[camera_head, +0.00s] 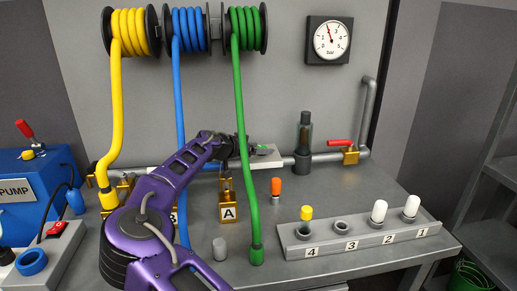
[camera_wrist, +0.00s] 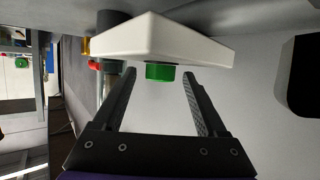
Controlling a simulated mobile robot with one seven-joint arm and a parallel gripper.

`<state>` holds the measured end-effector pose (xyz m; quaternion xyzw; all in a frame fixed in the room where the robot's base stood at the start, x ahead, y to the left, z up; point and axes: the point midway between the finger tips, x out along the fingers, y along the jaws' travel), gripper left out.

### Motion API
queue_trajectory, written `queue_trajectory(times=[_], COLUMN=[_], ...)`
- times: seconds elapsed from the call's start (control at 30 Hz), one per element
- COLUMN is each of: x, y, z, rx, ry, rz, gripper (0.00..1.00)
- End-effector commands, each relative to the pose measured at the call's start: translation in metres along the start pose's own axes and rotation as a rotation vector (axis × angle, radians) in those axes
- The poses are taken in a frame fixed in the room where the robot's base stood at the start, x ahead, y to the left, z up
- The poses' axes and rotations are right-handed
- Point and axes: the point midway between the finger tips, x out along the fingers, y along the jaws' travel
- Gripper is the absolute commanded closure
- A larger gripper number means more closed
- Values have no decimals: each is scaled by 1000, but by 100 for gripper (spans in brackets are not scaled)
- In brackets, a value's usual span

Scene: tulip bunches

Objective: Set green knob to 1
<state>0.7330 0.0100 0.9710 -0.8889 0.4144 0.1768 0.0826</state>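The green knob (camera_wrist: 160,72) sticks out from a white box (camera_wrist: 165,40) in the wrist view. No number or pointer on it is readable. My gripper (camera_wrist: 161,78) is open, with one dark finger on each side of the knob. Gaps show between the knob and both fingers, and nothing is held. In the head view, my gripper (camera_head: 236,147) is beside the white box (camera_head: 266,160) at the back of the bench, partly behind the green hose. A small green spot shows there, too small to read.
A green hose (camera_head: 243,130) hangs in front of my gripper; blue (camera_head: 179,100) and yellow (camera_head: 116,110) hoses hang left. A pipe with a red-handled valve (camera_head: 345,150) runs along the back. A numbered rack (camera_head: 350,238) stands at the front right.

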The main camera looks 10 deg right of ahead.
Motion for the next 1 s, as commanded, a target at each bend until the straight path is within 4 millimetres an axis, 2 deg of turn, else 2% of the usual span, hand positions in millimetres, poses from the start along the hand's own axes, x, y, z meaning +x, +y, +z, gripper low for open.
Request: queue_trajectory(times=[0.03, 0.07, 0.4, 0.73, 1.0], x=[0, 0, 0, -1, -1], y=[0, 0, 0, 1, 4], z=[0, 0, 0, 0, 0], rx=[0, 0, 0, -11, -64], ry=[0, 0, 0, -2, -4], rz=[0, 0, 0, -27, -166], gripper=[33, 38, 99, 100, 100])
